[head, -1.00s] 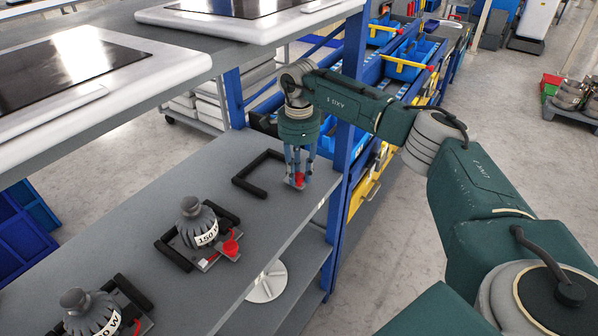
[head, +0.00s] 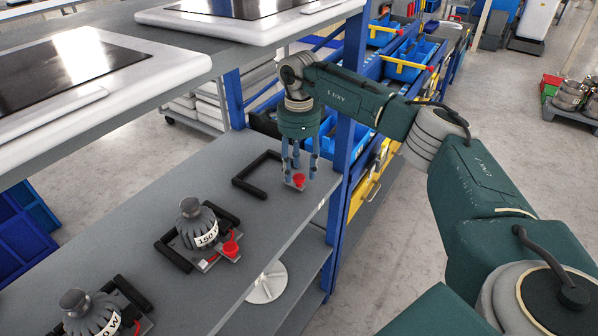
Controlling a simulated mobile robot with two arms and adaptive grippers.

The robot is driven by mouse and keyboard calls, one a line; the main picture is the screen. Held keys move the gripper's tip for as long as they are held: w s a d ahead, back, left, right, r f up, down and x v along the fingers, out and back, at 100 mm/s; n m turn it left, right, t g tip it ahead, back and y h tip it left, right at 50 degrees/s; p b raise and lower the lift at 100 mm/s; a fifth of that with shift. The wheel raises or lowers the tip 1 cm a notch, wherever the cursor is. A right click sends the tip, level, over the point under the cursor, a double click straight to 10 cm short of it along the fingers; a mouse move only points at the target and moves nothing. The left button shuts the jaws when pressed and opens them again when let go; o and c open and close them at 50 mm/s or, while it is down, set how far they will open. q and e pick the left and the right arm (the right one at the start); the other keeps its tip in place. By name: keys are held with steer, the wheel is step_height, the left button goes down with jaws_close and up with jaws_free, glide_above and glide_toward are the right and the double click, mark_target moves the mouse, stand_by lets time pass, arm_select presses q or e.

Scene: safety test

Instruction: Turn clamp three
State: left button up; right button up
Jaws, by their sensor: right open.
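A row of clamp fixtures with black bars lies on the grey shelf (head: 120,222). The far one, at the back right, has a black U-shaped frame (head: 250,185) and a red clamp knob (head: 299,180) on a small metal plate. My right gripper (head: 298,165) points down over this red knob, its fingers open and apart around or just above it; contact cannot be told. The middle fixture holds a dark weight marked 150 (head: 203,226) with a red knob (head: 231,248) beside it. A similar weight (head: 90,314) sits in the near fixture, partly cut off. My left gripper is not in view.
A blue rack post (head: 347,150) stands close to the right of my right gripper. An upper shelf with white-framed dark panels (head: 95,70) overhangs the left. Blue bins (head: 410,60) are behind. A round white disc (head: 268,284) lies on the lower shelf.

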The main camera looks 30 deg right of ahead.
mark_target(299, 176)
step_height(299, 176, up, 6)
steer(key=shift+f, duration=0.1)
steer(key=shift+f, duration=0.1)
stand_by(0.6)
